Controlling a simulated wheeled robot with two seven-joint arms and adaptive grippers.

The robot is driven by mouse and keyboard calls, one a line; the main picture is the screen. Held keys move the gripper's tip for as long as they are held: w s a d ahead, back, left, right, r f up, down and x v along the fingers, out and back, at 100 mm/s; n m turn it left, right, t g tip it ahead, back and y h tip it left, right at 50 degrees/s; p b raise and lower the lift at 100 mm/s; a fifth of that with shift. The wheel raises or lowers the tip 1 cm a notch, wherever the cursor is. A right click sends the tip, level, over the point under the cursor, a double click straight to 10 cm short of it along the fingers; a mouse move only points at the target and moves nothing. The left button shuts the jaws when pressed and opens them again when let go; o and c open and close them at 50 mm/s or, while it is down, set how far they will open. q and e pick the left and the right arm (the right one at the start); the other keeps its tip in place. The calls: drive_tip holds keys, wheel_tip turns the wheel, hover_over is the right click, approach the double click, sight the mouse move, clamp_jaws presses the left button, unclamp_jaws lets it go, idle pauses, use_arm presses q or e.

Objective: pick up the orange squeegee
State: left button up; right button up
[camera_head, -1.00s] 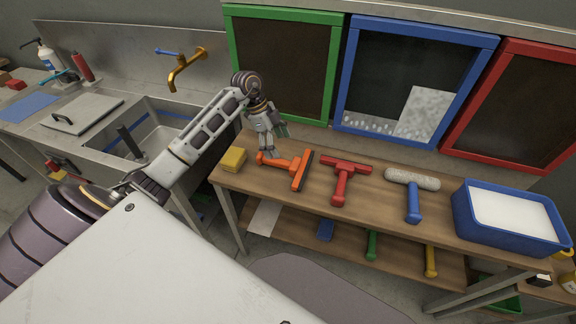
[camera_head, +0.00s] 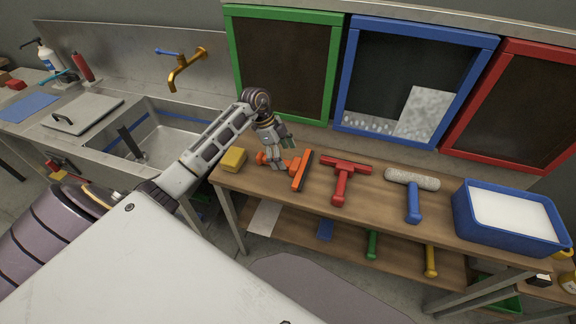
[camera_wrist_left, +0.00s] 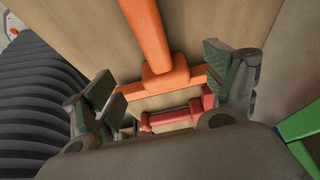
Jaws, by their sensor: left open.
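The orange squeegee (camera_head: 302,171) lies on the wooden table, between a yellow sponge and a red squeegee. My left gripper (camera_head: 277,163) is over its handle near the head and hides part of the handle in the head view. In the left wrist view the orange squeegee (camera_wrist_left: 147,28) runs down from the top to its crosspiece, which shows between the two open fingers of my left gripper (camera_wrist_left: 165,88). I cannot tell whether the fingers touch it. My right gripper is not in view.
The yellow sponge (camera_head: 233,159) sits left of the gripper. The red squeegee (camera_head: 341,184) lies to the right and also shows in the wrist view (camera_wrist_left: 172,119). Framed panels stand behind.

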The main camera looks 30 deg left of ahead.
sight(288, 162)
use_arm(q)
drive_tip(key=shift+x, duration=2.25)
drive_tip(key=shift+w, duration=0.1)
drive_tip(key=c, duration=1.2)
drive_tip(key=shift+a+r, duration=0.1)
drive_tip(key=shift+r, duration=0.05)
drive_tip(key=shift+r, duration=4.9)
